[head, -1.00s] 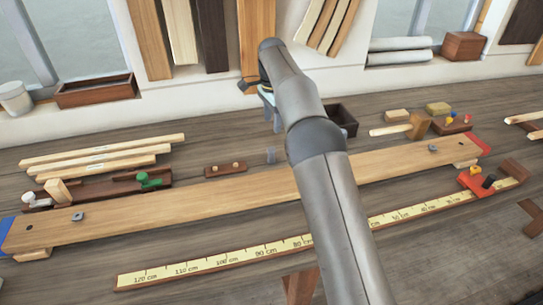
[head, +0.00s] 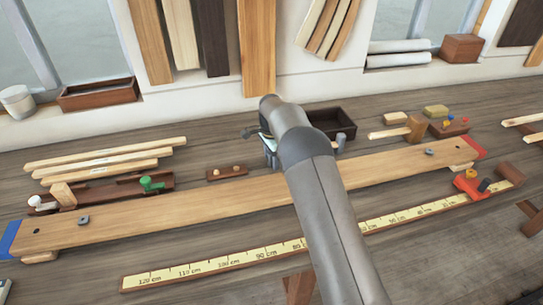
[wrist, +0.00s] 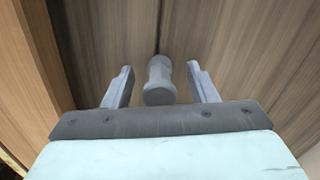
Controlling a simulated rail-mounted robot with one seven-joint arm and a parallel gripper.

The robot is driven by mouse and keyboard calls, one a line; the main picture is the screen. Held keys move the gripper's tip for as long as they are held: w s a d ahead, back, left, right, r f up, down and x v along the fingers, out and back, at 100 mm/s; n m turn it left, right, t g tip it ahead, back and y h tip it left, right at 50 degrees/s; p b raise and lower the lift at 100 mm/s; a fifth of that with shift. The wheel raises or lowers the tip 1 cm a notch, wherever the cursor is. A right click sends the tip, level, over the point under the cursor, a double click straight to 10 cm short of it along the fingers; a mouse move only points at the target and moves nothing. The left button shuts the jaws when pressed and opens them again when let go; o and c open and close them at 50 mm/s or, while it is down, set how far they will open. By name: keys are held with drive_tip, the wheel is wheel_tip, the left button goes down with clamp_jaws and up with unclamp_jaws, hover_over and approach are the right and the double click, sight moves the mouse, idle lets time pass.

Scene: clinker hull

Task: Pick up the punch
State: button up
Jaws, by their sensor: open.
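The punch (wrist: 159,82) is a small grey metal piece with a round head and a narrower waist. In the wrist view it stands between the two fingers of my gripper (wrist: 160,69). The fingers are open, with a visible gap on each side of the punch. In the head view my gripper (head: 270,153) is low over the bench, just behind the long plank. There the punch cannot be made out, as the gripper and arm cover that spot.
The long plank (head: 210,203) lies close in front of my gripper. A small dark block with two pegs (head: 226,172) is to its left, and a dark open box (head: 333,122) is behind right. A yellow ruler (head: 205,267) lies nearer the front.

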drive_tip(key=shift+f, duration=0.2)
clamp_jaws()
drive_tip(key=shift+r, duration=0.1)
